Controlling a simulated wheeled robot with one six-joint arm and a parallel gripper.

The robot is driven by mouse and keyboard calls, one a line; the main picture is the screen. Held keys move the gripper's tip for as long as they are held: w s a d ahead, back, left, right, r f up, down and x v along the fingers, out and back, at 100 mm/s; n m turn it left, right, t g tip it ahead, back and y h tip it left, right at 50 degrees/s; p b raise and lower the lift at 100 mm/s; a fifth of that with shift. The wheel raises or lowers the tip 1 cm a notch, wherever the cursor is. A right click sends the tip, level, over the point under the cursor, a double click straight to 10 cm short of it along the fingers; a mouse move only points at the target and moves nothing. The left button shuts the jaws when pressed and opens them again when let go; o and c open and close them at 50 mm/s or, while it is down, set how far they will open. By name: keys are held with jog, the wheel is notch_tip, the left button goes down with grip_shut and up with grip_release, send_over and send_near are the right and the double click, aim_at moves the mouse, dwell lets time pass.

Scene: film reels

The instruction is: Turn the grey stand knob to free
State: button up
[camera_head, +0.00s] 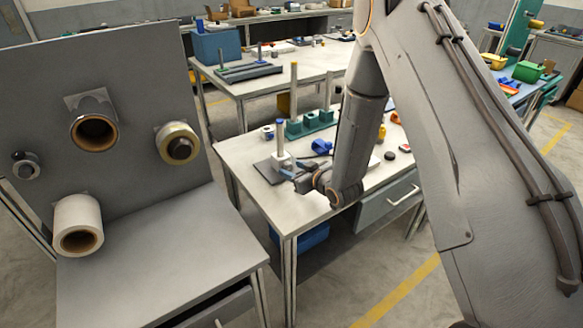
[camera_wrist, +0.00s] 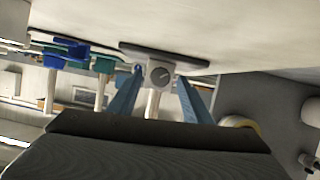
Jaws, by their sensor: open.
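The grey stand knob (camera_wrist: 161,75) is a round dial with a thin light mark on a pale block. The block belongs to a stand with a dark base plate (camera_wrist: 190,60) and a pale post (camera_wrist: 152,103). In the head view, the stand's blue-topped post (camera_head: 280,137) rises near the left end of the middle bench. My gripper (camera_wrist: 161,78) has its two blue fingers apart, one on each side of the knob as seen in the wrist view. I cannot tell whether they touch it. In the head view, my gripper (camera_head: 289,170) is low beside the stand, and the knob cannot be made out.
A grey panel (camera_head: 50,130) with several rolls stands at left. The wrist view appears upside down.

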jog(key=shift+x, duration=0.75)
jog(key=c, duration=1.1)
jog(key=shift+o, duration=0.2)
jog(key=shift+a+f+n+h+b, duration=0.15)
jog(key=shift+n+h+b, duration=0.15)
jog(key=shift+n+b, duration=0.15)
jog(key=shift+s+n+t+h+b, duration=0.15)
jog(key=shift+n+t+h+b, duration=0.5)
jog(key=shift+n, duration=0.4)
jog(key=o, duration=1.1)
jog(key=shift+c, duration=0.2)
